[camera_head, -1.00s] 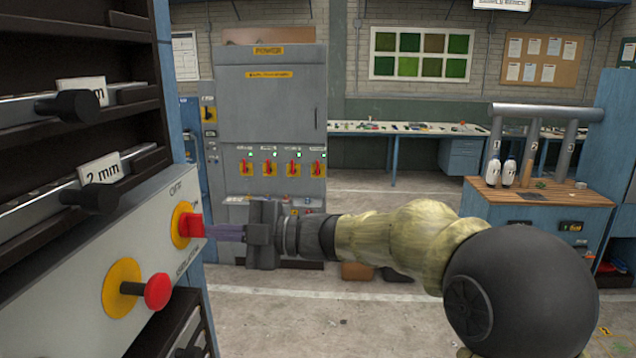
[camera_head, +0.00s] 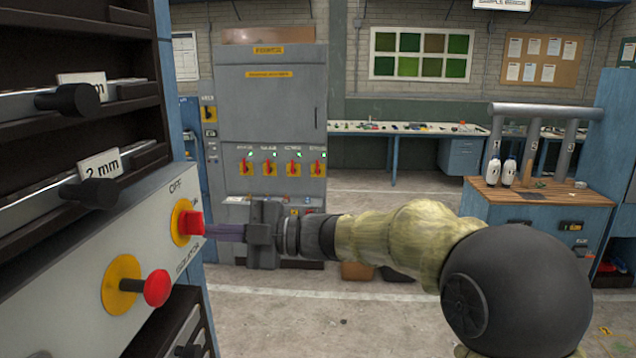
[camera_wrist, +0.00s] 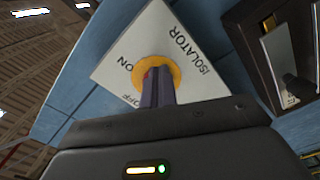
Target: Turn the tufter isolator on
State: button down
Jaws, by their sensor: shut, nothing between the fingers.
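The isolator switch is a red knob (camera_head: 191,223) on a yellow disc (camera_head: 178,216), set in a pale panel at the left marked OFF, ON and ISOLATOR. My gripper (camera_head: 208,232) is shut and empty, its fingertips at the right side of the red knob; I cannot tell whether they touch it. In the wrist view the shut fingers (camera_wrist: 156,78) lie over the yellow disc (camera_wrist: 172,68) and hide most of the knob. ON and OFF are lettered to the left of the disc there. Which mark the knob points to is hard to tell.
A red mushroom button (camera_head: 157,289) on a yellow disc sticks out just below the isolator. Black handles (camera_head: 90,193) jut from the rack above. A grey power cabinet (camera_head: 268,120) with several red switches stands behind.

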jog(key=d, duration=0.6)
jog(key=shift+s+b, duration=0.2)
jog(key=shift+b, duration=0.1)
